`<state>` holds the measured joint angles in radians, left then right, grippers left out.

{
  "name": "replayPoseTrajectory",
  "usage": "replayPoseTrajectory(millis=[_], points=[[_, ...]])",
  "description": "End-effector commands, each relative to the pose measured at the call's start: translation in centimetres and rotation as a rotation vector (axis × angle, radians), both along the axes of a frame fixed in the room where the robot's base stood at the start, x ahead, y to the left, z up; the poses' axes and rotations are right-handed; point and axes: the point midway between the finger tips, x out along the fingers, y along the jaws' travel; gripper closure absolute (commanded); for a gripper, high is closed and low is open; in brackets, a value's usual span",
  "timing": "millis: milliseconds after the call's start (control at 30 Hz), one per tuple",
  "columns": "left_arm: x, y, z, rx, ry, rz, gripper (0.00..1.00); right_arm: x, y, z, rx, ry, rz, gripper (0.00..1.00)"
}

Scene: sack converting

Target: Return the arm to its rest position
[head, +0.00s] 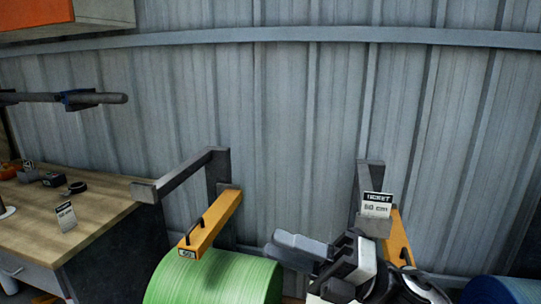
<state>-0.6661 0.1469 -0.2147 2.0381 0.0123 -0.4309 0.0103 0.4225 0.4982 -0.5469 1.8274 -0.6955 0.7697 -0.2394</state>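My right gripper (298,252) is in the lower middle, with its arm coming in from the bottom right. Its two grey fingers point left and lie close together in this view. I cannot tell whether there is a gap between them, and I see nothing held. It is in front of the wall, to the right of the green roll (215,279). A white ticket (376,208) with a black header shows just above my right wrist, by the right-hand bracket; its exact support is partly hidden. My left gripper is not in view.
A yellow arm with a handle (211,222) hangs over the green roll from a dark bracket (182,175). Another yellow arm (398,240) is partly behind my wrist. A blue roll (492,290) is bottom right. A wooden bench (110,203) at left holds another ticket (65,216) and tools.

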Motion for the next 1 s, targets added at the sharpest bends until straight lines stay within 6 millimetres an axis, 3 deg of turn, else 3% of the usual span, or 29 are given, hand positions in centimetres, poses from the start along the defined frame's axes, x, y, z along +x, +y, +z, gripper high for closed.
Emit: replayPoseTrajectory(millis=[167,267,400,533,600,733,1000], points=[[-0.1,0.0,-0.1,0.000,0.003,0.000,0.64,2.4,-3.5,-7.1,0.357,0.645,-0.274,0.76],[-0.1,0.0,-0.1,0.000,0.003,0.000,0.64,2.1,-6.4,-13.8,0.517,1.020,-0.440,0.76],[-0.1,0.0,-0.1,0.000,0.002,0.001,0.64,-1.4,-9.6,-23.1,0.674,1.469,-0.647,0.76],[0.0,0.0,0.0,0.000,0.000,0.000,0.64,-6.4,-11.3,-29.6,0.765,1.785,-0.795,0.76],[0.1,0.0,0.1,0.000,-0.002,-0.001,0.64,-8.8,-11.7,-31.9,0.795,1.907,-0.855,0.76],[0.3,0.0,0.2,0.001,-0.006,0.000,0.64,-11.7,-12.2,-34.3,0.828,2.043,-0.921,0.76],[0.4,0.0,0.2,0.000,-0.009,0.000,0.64,-12.7,-12.3,-35.0,0.835,2.085,-0.942,0.76]])
